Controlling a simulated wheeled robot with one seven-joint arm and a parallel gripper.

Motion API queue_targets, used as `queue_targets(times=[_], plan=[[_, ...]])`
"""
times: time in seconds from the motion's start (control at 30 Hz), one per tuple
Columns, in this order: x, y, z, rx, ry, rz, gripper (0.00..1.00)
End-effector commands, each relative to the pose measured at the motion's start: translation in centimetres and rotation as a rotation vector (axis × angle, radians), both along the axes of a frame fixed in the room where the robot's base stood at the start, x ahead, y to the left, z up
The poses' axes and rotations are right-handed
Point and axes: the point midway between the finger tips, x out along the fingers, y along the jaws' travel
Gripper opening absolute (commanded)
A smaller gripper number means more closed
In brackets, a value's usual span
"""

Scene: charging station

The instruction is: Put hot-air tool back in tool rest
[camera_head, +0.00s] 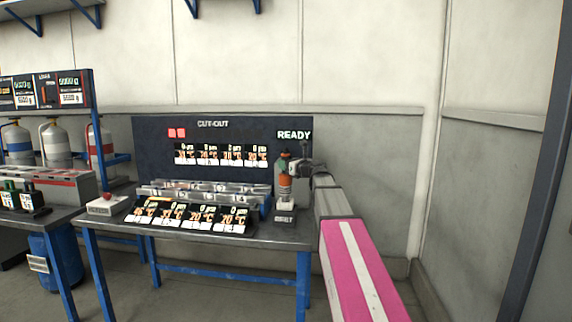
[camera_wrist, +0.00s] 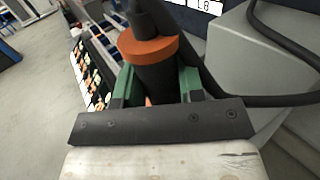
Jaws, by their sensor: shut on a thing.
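The hot-air tool (camera_head: 285,181) is dark with an orange band and stands roughly upright at the right end of the bench, just above the small tool rest (camera_head: 285,211). My gripper (camera_head: 289,167) reaches it from the right and is shut on its body. In the wrist view, the tool's orange collar (camera_wrist: 150,48) and dark body (camera_wrist: 156,82) sit between the green fingers of my gripper (camera_wrist: 157,88). A black cable runs off to the right there. Whether the tool's lower end touches the rest cannot be told.
The bench (camera_head: 215,233) carries a row of slots with temperature displays (camera_head: 190,217) left of the tool. A dark panel reading CUT-OUT and READY (camera_head: 215,140) stands behind. A white box with a red button (camera_head: 107,205) sits at the left end. The floor right of the bench is clear.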

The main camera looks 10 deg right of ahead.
Motion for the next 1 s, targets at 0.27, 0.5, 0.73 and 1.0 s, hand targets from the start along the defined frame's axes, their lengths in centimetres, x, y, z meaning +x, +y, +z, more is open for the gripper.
queue_targets(times=[0.27, 0.5, 0.73, 1.0], plan=[[0.0, 0.0, -0.9, 0.001, -0.001, -0.001, 0.0], [0.0, 0.0, -1.6, 0.001, -0.001, 0.0, 0.0], [0.0, 0.0, -2.4, 0.001, 0.0, 0.0, 0.0], [0.0, 0.0, -2.9, 0.0, -0.001, 0.0, 0.65]])
